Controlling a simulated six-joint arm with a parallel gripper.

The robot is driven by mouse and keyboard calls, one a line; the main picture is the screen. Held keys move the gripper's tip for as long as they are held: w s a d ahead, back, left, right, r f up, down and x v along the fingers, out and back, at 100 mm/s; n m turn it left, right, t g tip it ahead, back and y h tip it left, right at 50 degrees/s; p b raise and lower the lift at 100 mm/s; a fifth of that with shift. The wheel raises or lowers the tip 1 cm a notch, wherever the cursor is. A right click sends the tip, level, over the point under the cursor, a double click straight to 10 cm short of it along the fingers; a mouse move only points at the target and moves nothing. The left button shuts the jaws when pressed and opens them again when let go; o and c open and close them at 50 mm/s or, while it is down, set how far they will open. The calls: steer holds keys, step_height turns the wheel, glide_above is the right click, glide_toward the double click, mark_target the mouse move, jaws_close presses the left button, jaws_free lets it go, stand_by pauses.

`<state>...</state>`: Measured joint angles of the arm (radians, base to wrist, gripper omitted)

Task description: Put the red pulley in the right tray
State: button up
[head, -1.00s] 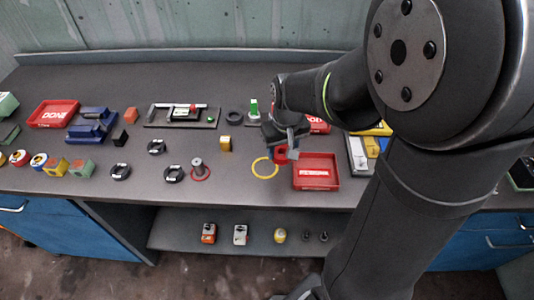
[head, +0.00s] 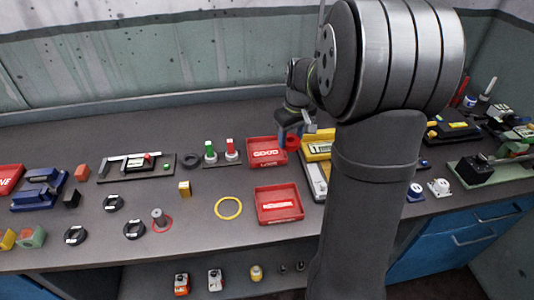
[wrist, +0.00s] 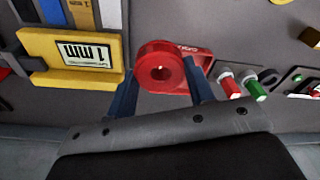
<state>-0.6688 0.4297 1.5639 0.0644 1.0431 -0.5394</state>
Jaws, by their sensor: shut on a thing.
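The red pulley (head: 292,142) is between the blue fingers of my gripper (head: 291,134). In the wrist view the pulley (wrist: 159,69) shows its round hole, and my gripper (wrist: 160,85) is shut on it. The pulley is at the right edge of the red GOOD tray (head: 251,162); its exact height is unclear. In the wrist view the pulley covers much of this tray. A second red tray (head: 260,219) with an unreadable label lies in front. A third red tray (head: 8,178) is cut off at the left edge.
A yellow case marked 1 mm (wrist: 40,50) is close beside my gripper. Green and red upright pieces (head: 231,148) stand left of the GOOD tray. A yellow ring (head: 228,218) lies left of the front tray. Bare bench shows around the ring.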

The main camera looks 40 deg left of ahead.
steer(key=w, duration=0.5)
glide_above(266, 153)
step_height(266, 153, down, 7)
steer(key=shift+s+d+f, duration=0.1)
steer(key=shift+f, duration=2.05)
steer(key=shift+f, duration=0.1)
steer(key=o, duration=1.2)
steer(key=shift+c, duration=0.2)
step_height(266, 153, up, 12)
steer(key=d, duration=0.1)
steer(key=shift+s+d, duration=0.2)
steer(key=shift+s, duration=0.1)
